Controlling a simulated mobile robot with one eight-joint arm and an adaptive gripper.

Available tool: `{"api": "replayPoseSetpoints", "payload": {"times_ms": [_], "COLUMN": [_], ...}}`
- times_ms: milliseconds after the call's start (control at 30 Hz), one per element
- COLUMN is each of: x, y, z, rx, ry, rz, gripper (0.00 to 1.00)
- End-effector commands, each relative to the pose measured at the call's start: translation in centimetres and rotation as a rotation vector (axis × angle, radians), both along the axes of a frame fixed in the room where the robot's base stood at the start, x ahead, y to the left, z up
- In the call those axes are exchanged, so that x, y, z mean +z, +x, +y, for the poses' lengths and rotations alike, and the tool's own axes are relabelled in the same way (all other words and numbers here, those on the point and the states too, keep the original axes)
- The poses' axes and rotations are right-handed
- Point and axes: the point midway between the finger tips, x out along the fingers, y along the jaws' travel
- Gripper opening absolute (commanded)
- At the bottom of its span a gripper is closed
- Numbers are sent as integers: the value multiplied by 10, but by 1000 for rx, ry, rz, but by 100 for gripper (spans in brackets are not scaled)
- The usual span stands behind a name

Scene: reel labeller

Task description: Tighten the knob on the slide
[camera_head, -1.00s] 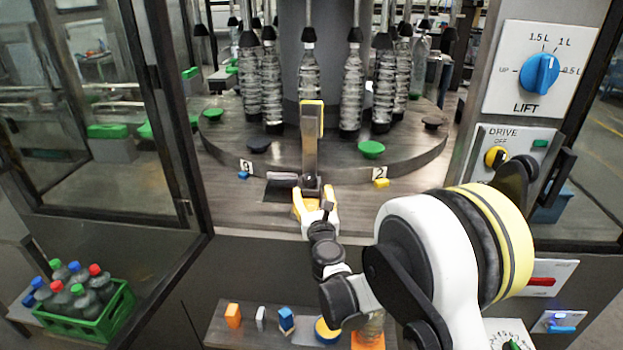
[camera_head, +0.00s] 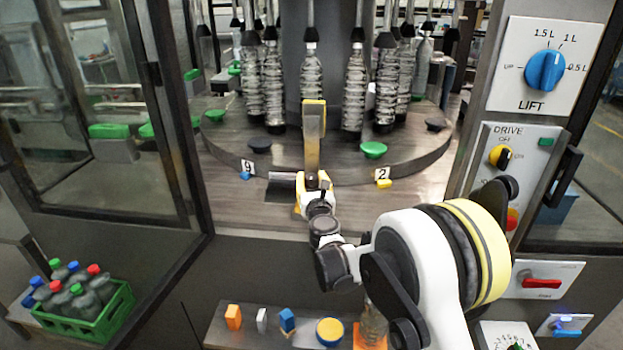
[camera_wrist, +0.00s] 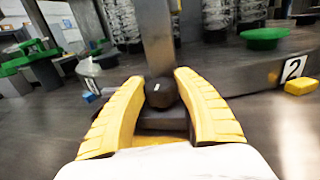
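The slide's upright metal post (camera_head: 312,150) has a yellow top and stands at the front of the round table; its lower part shows in the wrist view (camera_wrist: 156,40). The knob (camera_wrist: 161,92) is a dark round ball in front of the post's foot, above a dark block (camera_wrist: 162,120). My gripper (camera_wrist: 161,82) has its two yellow fingers on either side of the knob, with the tips appearing to touch it. In the head view my gripper (camera_head: 313,190) is at the post's foot, and my wrist largely hides the knob.
Bottles (camera_head: 354,90) hang around the column above the round table (camera_head: 330,178). A yellow block (camera_head: 384,184) lies right of the post and a blue one (camera_head: 245,176) left. A control panel (camera_head: 545,65) stands at right. A green bottle crate (camera_head: 112,318) is lower left.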

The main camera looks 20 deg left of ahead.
Motion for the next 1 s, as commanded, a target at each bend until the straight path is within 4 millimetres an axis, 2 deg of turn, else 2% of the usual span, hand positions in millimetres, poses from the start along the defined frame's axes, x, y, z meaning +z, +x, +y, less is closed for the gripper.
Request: {"api": "replayPoseSetpoints", "payload": {"times_ms": [667,1000], "x": [0,-1], "y": [0,-1], "z": [1,2], "rx": [-68,-227], "ry": [0,0], "rz": [0,0], "gripper": [6,7]}}
